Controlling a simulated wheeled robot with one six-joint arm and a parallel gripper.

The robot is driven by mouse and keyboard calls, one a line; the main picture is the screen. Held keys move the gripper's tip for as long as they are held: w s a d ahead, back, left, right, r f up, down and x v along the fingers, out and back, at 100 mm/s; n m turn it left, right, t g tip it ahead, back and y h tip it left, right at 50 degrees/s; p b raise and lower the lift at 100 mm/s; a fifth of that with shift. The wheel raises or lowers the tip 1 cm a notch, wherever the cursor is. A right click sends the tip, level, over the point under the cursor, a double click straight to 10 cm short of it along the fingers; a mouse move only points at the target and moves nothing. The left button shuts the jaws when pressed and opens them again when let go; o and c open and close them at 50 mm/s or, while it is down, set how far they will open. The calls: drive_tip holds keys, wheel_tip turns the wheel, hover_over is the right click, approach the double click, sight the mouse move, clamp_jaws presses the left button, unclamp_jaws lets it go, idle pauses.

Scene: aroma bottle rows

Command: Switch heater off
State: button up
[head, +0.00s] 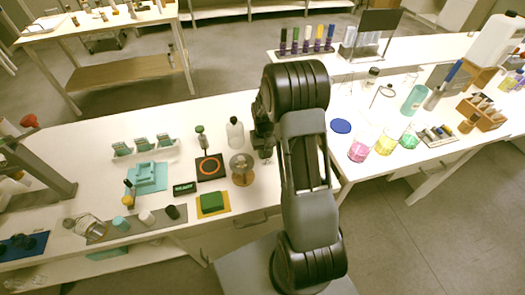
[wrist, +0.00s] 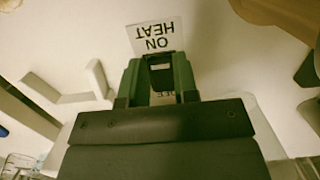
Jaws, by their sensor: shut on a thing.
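The heater is a dark plate with a glowing orange ring (head: 209,168) on the white bench in the head view. My gripper (head: 263,150) is low over the bench to its right, partly hidden by my arm. In the wrist view my gripper (wrist: 160,64) has its fingers close together on a small dark piece, which looks like the switch lever (wrist: 160,57). A white label reading "HEAT ON" (wrist: 155,36) lies just beyond the fingertips, upside down. A second label, apparently "OFF" (wrist: 165,94), shows partly between the fingers. The switch is hidden in the head view.
A clear bottle (head: 235,134) and a round brown-and-metal stand (head: 242,169) are close to the left of my gripper. A green block on a yellow mat (head: 213,203) is nearer the front edge.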

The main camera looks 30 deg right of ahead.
drive_tip(key=shift+w+r+g+p, duration=0.15)
drive_tip(key=shift+w+g+p, duration=0.15)
drive_tip(key=shift+g, duration=0.6)
drive_tip(key=o, duration=0.9)
drive_tip(key=v, duration=1.3)
drive_tip(key=shift+d+r, duration=0.2)
drive_tip(key=shift+r, duration=0.25)
